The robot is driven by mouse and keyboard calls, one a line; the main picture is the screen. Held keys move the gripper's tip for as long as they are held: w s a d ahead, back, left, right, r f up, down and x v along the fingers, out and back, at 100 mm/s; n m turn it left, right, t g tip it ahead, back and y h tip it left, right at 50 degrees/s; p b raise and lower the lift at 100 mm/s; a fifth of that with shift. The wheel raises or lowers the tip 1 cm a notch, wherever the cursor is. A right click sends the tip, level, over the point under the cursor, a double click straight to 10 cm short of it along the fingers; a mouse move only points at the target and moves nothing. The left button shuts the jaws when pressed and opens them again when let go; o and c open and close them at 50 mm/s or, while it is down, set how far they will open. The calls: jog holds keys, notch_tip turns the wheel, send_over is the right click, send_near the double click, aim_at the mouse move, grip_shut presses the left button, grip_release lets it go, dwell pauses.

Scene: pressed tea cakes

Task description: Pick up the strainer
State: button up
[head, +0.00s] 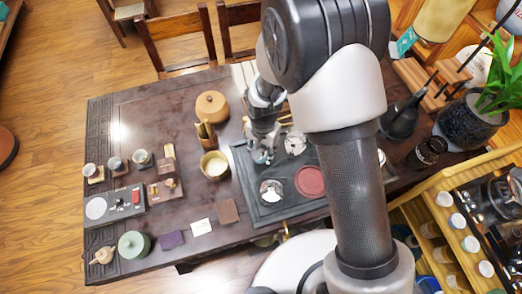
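My gripper (262,152) reaches down over the left part of a dark tea tray (248,178) on the table. Its fingertips are small here and partly hidden by the arm, so I cannot tell if they are open or shut. A small pale, shiny thing is at the fingertips, too small to make out. A round silvery item (271,190) lies on the tray nearer the front and may be the strainer; I cannot be sure. Another whitish round item (294,143) is at the tray's back, right of the gripper.
A red disc (310,181) lies on the tray. A yellowish bowl (214,165), a tool holder (206,135) and a round wooden pot (212,106) stand left of it. A black kettle (400,120) stands to the right. Bare tabletop (140,128) lies at the back left.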

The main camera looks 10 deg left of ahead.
grip_shut()
jog(key=shift+r, duration=0.1)
dwell(0.4)
notch_tip(320, 180, up, 20)
jog(key=p, duration=0.4)
jog(key=shift+p, duration=0.3)
